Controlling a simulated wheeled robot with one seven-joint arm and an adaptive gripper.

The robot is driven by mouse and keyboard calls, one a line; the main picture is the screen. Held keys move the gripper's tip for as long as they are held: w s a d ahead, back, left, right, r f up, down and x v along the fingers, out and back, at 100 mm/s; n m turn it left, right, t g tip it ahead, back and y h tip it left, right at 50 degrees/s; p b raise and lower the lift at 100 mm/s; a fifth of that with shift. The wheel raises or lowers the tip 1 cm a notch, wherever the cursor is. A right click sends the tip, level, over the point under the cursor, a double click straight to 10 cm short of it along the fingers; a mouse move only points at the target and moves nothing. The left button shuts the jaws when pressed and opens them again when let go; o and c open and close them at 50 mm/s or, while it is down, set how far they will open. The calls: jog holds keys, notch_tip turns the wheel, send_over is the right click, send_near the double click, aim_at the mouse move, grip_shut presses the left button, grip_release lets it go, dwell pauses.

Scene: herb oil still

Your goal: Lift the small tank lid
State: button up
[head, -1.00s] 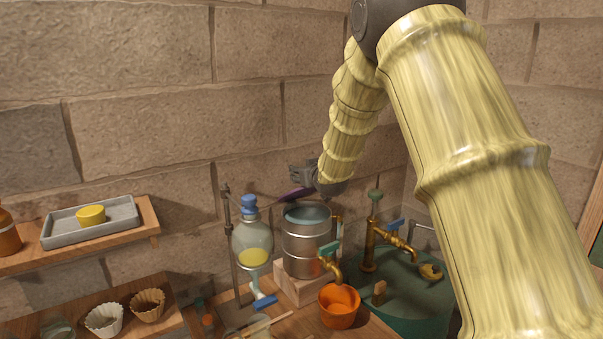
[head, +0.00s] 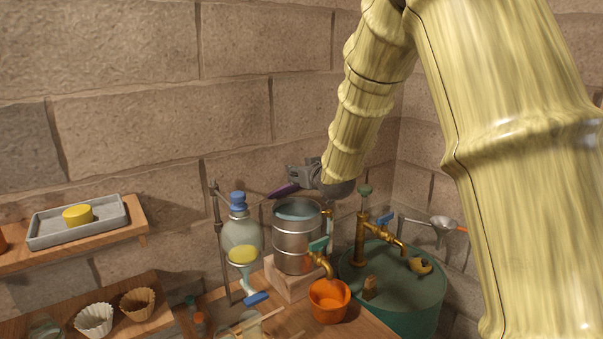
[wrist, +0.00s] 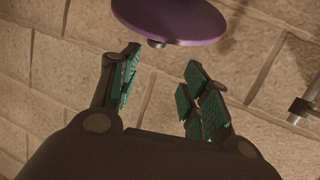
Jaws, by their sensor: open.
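The small steel tank (head: 297,243) stands on a wooden block in the head view, its round top open with a bluish inside showing. The purple lid (head: 285,190) is raised and tilted above the tank's back left. In the wrist view the lid (wrist: 172,18) is a purple disc with a small metal knob, just beyond the fingertips. My gripper (head: 300,178) is beside and slightly above the lid. In the wrist view my gripper (wrist: 160,72) has its green-padded fingers apart, with nothing between them. Whether a hinge holds the lid is hidden.
A glass flask with a blue stopper (head: 238,203) stands close left of the tank. An orange pot (head: 330,301) is below the tank's tap. A large green tank (head: 405,298) with brass fittings is to the right. The stone wall (head: 120,120) is close behind.

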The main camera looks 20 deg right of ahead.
jog(key=shift+s+d+f+m, duration=0.1)
jog(key=shift+d+m, duration=0.15)
jog(key=shift+m, duration=0.25)
jog(key=c, duration=0.7)
jog(key=d+f+m, duration=0.1)
jog(key=m, duration=0.1)
jog(key=s+d+m, duration=0.1)
jog(key=m, duration=0.1)
jog(key=d+f+m+h, duration=0.1)
jog(key=d+m, duration=0.1)
jog(key=m, duration=0.1)
jog(key=shift+s+d+f+g+b, duration=0.1)
jog(key=shift+s+f+g+b, duration=0.2)
jog(key=shift+f+g+b, duration=0.1)
grip_shut()
jog(key=s+d+f+m+y+b, duration=0.1)
jog(key=s+m+y, duration=0.1)
jog(key=m, duration=1.1)
jog(key=s+d+f+m+g+y, duration=0.1)
jog(key=s+m, duration=0.4)
jog(key=m, duration=0.7)
jog(key=shift+s+f+m+g+y+b, duration=0.3)
jog(key=shift+f+m+y+b, duration=0.1)
jog(key=shift+f+y, duration=0.35)
